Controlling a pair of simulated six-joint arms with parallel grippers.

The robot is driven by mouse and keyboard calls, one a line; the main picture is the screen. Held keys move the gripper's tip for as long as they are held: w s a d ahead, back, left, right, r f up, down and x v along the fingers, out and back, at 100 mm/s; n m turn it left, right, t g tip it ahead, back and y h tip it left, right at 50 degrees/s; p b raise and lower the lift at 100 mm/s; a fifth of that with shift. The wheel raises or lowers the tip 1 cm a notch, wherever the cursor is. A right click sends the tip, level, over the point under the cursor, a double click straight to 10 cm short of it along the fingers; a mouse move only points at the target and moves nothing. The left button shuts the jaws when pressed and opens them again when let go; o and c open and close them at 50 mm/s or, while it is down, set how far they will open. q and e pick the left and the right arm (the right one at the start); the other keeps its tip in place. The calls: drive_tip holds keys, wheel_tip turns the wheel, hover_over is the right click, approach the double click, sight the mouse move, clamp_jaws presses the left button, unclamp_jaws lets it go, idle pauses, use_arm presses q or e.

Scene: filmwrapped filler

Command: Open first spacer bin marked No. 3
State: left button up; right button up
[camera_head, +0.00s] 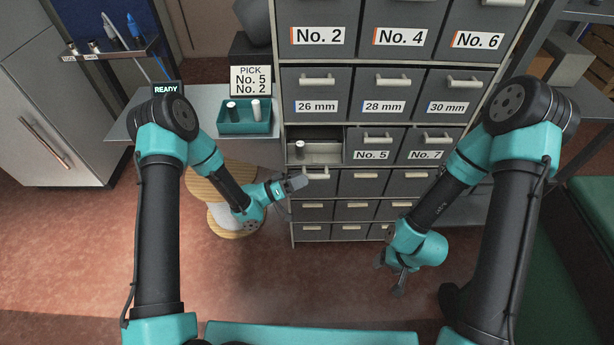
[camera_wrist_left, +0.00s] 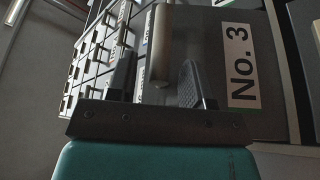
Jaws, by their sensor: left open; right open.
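The bin marked No. 3 shows its label (camera_wrist_left: 241,66) large and close in the left wrist view. In the head view the third-row left bin (camera_head: 322,153) is pulled out, its inside showing, with a small dark-and-white cylinder (camera_head: 300,149) in it. My left gripper (camera_head: 297,183) is at this bin's front; its label is not readable there. In the left wrist view the pale bar handle (camera_wrist_left: 162,45) lies between the spread fingers of the left gripper (camera_wrist_left: 158,85). Contact cannot be told. My right gripper (camera_head: 391,278) is open and empty, low in front of the cabinet.
The grey cabinet (camera_head: 279,100) holds other closed bins, including No. 5 (camera_head: 371,154) and No. 7 (camera_head: 426,155). A teal tray (camera_head: 245,128) with two cylinders stands on the left shelf, below a sign reading PICK No. 5, No. 2 (camera_head: 250,80). A wooden spool (camera_head: 203,192) stands below.

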use_arm(q)
drive_tip(key=shift+x, duration=1.05)
clamp_jaws()
